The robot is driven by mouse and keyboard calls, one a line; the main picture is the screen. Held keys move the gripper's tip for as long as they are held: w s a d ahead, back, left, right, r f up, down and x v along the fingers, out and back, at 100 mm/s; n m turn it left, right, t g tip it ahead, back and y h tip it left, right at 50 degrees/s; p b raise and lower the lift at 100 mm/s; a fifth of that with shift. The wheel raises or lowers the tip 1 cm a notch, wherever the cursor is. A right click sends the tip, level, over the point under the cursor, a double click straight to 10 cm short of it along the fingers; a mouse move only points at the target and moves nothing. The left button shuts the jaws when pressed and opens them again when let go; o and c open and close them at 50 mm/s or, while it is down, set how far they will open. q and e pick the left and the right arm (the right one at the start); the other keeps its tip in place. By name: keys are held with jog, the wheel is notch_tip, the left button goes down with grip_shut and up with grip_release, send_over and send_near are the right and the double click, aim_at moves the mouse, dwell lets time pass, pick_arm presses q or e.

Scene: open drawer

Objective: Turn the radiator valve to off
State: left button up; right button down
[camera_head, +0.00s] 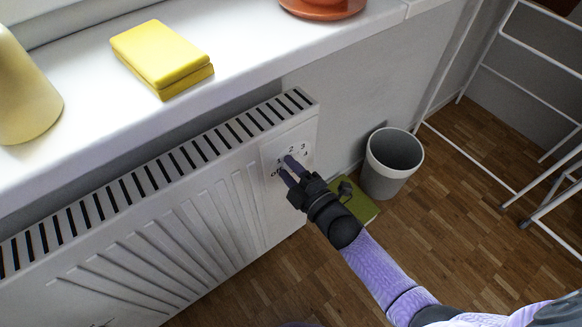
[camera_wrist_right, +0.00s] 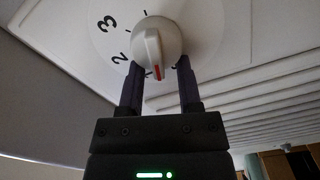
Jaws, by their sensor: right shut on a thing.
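The radiator valve is a round white knob (camera_wrist_right: 157,40) with a raised grip and a red pointer mark, seen in the right wrist view. The red mark points down in that view, past the 2 and toward the part of the scale near the 1. The numbered dial (camera_head: 292,140) is at the radiator's right end in the head view; its figures run from off at the left to 4. My right gripper (camera_head: 289,163) is shut on the knob, one finger on each side. The gripper covers most of the knob in the head view. My left gripper is not in view.
The white radiator (camera_head: 225,195) sits below a windowsill (camera_head: 235,50) bearing yellow sponges (camera_head: 160,52), a yellow vessel (camera_head: 22,95) and a terracotta dish (camera_head: 322,8). A grey bin (camera_head: 392,160), a green book (camera_head: 358,205) and a white rack (camera_head: 478,50) stand at the right.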

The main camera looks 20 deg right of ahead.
jog(key=n, duration=0.1)
jog(key=f+n, duration=0.1)
jog(key=shift+s+d+n+b, duration=0.1)
jog(key=shift+d+n+b, duration=0.05)
jog(key=shift+n+b, duration=0.15)
jog(key=shift+f+n+b, duration=0.2)
jog(key=shift+n+b, duration=0.15)
jog(key=shift+n, duration=1.15)
jog(key=shift+r, duration=0.1)
